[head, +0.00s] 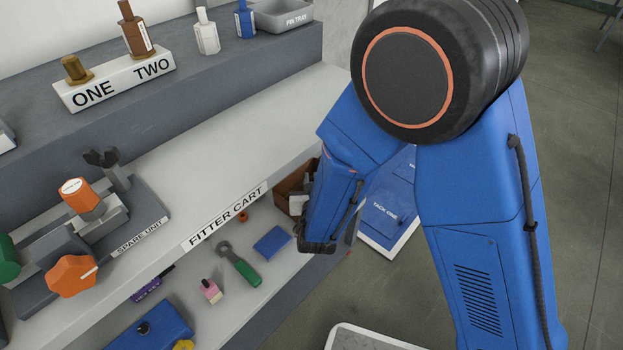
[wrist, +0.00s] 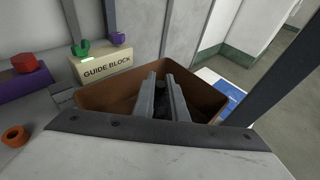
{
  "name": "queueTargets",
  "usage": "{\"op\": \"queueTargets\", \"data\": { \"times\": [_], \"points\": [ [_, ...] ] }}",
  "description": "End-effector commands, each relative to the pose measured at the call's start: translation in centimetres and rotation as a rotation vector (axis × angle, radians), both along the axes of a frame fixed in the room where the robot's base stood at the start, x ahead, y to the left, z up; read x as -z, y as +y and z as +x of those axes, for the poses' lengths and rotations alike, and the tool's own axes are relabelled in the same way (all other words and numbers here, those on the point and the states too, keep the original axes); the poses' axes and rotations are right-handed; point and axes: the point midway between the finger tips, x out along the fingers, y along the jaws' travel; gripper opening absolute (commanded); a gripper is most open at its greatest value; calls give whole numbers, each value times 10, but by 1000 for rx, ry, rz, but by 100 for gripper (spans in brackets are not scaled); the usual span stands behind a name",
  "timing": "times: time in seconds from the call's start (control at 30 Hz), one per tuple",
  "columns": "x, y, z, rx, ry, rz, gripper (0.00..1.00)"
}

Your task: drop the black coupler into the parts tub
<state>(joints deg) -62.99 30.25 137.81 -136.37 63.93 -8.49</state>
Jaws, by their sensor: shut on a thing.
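The brown open tub, which I take for the parts tub, stands at the right end of the lower shelf in the head view (head: 288,181); my arm covers part of it. In the wrist view the tub (wrist: 105,97) lies beneath my gripper (wrist: 162,83). The two grey fingers point into its opening and are close together, shut on a dark piece (wrist: 161,88) that shows only as a black patch between them. I take it for the black coupler. How deep the fingertips sit relative to the rim is hard to tell. In the head view my gripper is hidden behind the arm.
A guide block (wrist: 105,68) with green and purple pieces stands beside the tub. On the lower shelf lie an orange ring (head: 243,216), a green-handled tool (head: 239,264) and a blue block (head: 272,242). The FITTER CART shelf edge (head: 225,216) runs above. Open floor lies right.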

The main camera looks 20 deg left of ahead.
Motion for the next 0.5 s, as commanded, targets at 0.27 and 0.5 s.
{"op": "queueTargets", "data": {
  "times": [0.27, 0.5],
  "points": [
    [4, 0, 0, 0, 0, 0, 17],
    [4, 0, 0, 0, 0, 0, 31]
  ]
}}
